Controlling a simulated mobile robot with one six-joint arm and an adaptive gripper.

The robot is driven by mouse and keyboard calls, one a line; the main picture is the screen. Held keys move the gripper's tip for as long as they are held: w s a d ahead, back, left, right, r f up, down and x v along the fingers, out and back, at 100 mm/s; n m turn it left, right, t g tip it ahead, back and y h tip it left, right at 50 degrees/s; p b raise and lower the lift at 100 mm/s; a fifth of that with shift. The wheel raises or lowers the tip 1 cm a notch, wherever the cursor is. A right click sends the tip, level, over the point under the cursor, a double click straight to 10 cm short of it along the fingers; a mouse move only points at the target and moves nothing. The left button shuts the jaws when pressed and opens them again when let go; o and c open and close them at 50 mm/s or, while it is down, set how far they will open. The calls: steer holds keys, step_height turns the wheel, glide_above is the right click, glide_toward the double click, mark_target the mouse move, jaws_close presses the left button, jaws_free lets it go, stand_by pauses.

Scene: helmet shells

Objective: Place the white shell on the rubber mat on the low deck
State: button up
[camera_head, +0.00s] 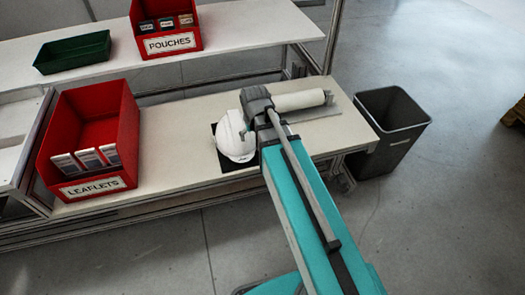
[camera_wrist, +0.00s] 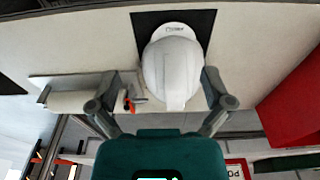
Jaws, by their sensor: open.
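The white shell (camera_head: 233,138) is a helmet shell with a small dark logo at its front. It sits on the black rubber mat (camera_head: 238,167) on the low deck (camera_head: 172,135). In the wrist view the shell (camera_wrist: 172,68) covers the lower part of the mat (camera_wrist: 147,20), and its near end reaches past the mat's visible edge. My gripper (camera_wrist: 158,82) is open, with one finger on each side of the shell's near end. Nothing is gripped. Whether a finger touches the shell is unclear. In the head view my wrist hides the fingertips and the shell's right side.
A white roll on a grey plate (camera_head: 300,100) lies right of the shell. The red LEAFLETS bin (camera_head: 92,135) stands left on the deck. The upper shelf (camera_head: 240,30) holds the POUCHES bin (camera_head: 168,28) and a green tray (camera_head: 73,52). A grey waste bin (camera_head: 392,128) stands beyond the right end.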

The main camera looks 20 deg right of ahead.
steer(key=s+g, duration=0.1)
steer(key=s, duration=0.7)
steer(key=shift+d, duration=0.4)
step_height(320, 180, up, 9)
steer(key=p, duration=0.9)
steer(key=shift+r, duration=0.1)
steer(key=c, duration=0.6)
steer(key=shift+d, duration=0.15)
